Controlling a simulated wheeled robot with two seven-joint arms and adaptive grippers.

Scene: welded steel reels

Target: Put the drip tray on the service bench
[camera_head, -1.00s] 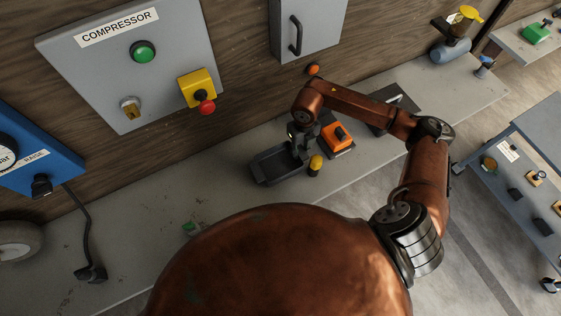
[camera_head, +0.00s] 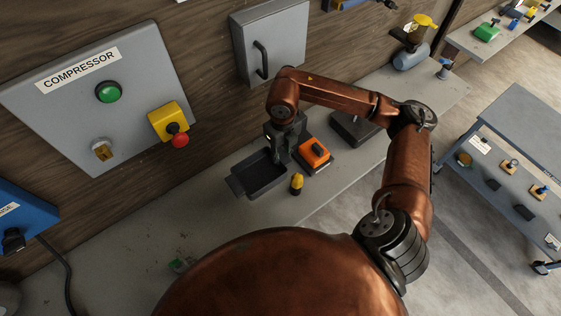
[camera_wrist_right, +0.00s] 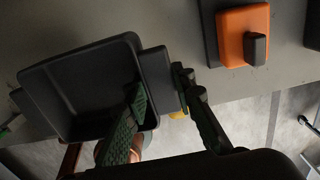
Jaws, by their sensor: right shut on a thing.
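The drip tray (camera_head: 260,176) is a dark, shallow rectangular tray with a tab at its end. It is over the grey wall bench (camera_head: 215,212), and I cannot tell whether it touches the bench top. My right gripper (camera_head: 281,156) comes down at the tray's right end and is shut on it. In the right wrist view the tray (camera_wrist_right: 80,85) fills the left side. There the right gripper (camera_wrist_right: 160,88) has one finger over the tray's inside and the other beyond its end tab. My left gripper is not in view.
An orange block (camera_head: 314,153) on a dark base and a small yellow-topped item (camera_head: 296,184) stand close to the tray. The compressor panel (camera_head: 100,95) and a grey cabinet (camera_head: 270,40) are on the wall. A blue-grey cart (camera_head: 515,140) stands right, across open floor.

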